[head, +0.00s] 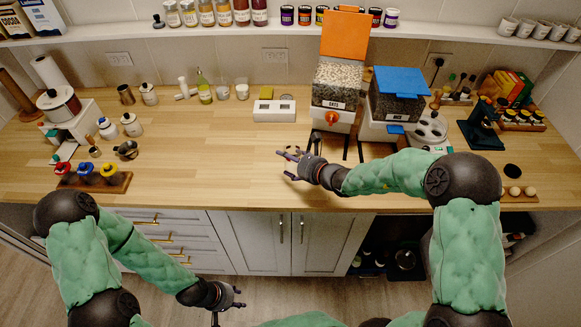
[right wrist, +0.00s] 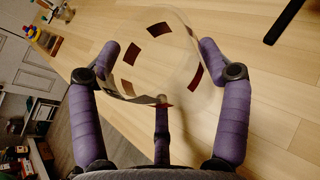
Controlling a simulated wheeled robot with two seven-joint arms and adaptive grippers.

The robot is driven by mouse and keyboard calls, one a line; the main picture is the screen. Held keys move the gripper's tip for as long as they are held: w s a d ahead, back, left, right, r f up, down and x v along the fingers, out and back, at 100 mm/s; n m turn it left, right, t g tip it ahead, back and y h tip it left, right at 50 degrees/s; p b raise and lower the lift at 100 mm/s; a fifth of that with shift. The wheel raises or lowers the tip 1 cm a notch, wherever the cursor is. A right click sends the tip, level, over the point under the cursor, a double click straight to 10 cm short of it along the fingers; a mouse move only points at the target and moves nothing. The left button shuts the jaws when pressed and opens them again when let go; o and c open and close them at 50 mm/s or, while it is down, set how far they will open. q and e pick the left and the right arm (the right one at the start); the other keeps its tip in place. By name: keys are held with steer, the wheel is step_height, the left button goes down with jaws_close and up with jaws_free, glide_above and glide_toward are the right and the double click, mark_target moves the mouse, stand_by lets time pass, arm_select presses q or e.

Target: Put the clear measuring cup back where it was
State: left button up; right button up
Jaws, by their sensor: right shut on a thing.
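The clear measuring cup (right wrist: 131,56) is a see-through round vessel with dark red marks, held between the purple fingers of my right gripper (right wrist: 160,66) in the right wrist view. In the head view my right gripper (head: 290,163) is over the front middle of the wooden counter, and the cup (head: 293,153) is faint there, mostly seen by its dark marks. I cannot tell whether the cup touches the counter. My left gripper (head: 240,297) is low in front of the cabinets, with its fingers apart and nothing visible in them.
An oats dispenser (head: 336,85) with an orange lid and a blue-lidded dispenser (head: 398,95) stand behind my right arm. The counter (head: 215,150) left of the right gripper is clear.

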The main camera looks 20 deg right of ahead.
mark_target(290, 166)
steer(key=shift+w+f, duration=0.3)
steer(key=shift+f, duration=0.1)
steer(key=shift+d+f+b, duration=0.1)
steer(key=shift+f+b, duration=0.45)
steer(key=shift+f, duration=0.9)
steer(key=shift+f, duration=0.15)
steer(key=o, duration=1.3)
